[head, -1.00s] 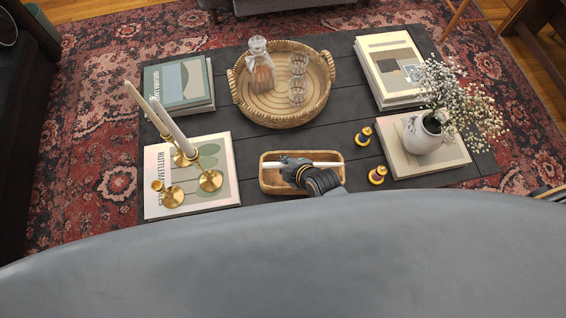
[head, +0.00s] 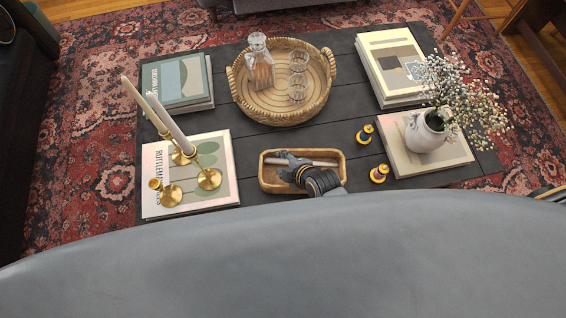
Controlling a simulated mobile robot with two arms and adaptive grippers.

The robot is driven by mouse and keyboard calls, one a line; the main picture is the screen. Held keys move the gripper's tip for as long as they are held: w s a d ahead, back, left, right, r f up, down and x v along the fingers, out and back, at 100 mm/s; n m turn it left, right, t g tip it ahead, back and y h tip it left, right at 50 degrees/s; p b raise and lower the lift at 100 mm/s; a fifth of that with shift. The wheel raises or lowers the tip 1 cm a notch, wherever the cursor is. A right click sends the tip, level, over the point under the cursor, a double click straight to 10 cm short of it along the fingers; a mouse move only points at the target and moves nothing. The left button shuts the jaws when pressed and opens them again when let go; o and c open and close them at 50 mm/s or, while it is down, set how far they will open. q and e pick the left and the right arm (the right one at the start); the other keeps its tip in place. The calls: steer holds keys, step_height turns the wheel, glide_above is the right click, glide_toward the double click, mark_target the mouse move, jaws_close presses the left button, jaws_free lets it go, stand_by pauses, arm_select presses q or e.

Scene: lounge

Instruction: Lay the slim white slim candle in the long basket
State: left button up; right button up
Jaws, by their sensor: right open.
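The long basket (head: 268,183) is a small wooden-looking tray with raised sides near the front middle of the dark table. The slim white candle (head: 322,163) lies lengthwise inside it, along the back part, and looks shaded by the walls. My right gripper (head: 291,161) is open over the left part of the candle, reaching into the basket. It hides part of the candle and of the basket floor. Whether the fingers touch the candle, I cannot tell. My left gripper is not in view.
Brass holders with two tall candles (head: 170,125) stand on a book at left. A round wicker tray (head: 270,112) with decanter and glasses is behind. Two small yellow-and-dark objects (head: 364,134) and a flower vase (head: 425,132) are at right. A grey sofa back (head: 300,250) fills the front.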

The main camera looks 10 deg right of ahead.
steer(key=v, duration=1.2)
steer(key=shift+d, duration=0.1)
stand_by(0.8)
